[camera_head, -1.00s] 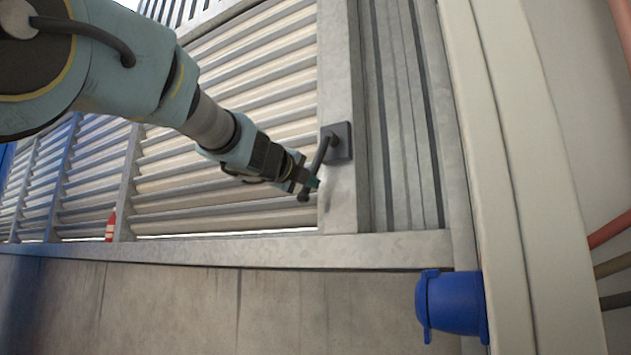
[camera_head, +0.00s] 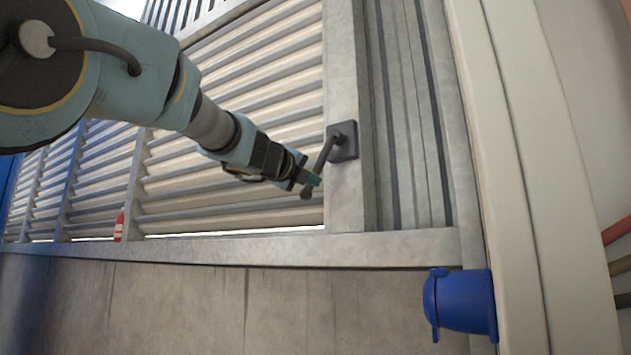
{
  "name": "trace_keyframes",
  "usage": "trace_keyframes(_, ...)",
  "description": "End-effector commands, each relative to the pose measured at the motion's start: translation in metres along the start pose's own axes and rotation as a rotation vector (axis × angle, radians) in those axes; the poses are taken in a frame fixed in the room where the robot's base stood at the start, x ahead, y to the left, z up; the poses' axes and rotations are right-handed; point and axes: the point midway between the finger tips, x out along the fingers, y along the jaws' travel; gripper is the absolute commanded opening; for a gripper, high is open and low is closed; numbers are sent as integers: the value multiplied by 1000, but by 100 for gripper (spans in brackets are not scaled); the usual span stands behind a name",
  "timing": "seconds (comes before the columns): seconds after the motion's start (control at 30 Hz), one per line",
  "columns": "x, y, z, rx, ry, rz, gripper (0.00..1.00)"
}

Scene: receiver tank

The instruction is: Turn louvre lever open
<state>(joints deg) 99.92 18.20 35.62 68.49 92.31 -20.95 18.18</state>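The louvre lever (camera_head: 324,156) is a dark grey handle on a square dark plate (camera_head: 343,141), fixed to the metal post right of the slats. It slants down and left from the plate to a rounded knob end (camera_head: 307,193). The fingers overlap the lever in this view. I cannot tell whether they are closed on it. The louvre slats (camera_head: 235,130) are pale and tilted, left of the post.
A blue socket-like fitting (camera_head: 462,301) juts out at the lower right. A horizontal metal rail (camera_head: 250,248) runs below the slats. A small red and white object (camera_head: 119,227) stands on it at the left. Red and dark pipes (camera_head: 617,230) run along the right edge.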

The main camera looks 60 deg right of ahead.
Motion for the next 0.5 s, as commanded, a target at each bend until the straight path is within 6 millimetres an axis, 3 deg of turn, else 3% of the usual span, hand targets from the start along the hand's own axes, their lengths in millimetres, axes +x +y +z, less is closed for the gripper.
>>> trace_keyframes(0.5,2,1,51,393,-5,-17,0)
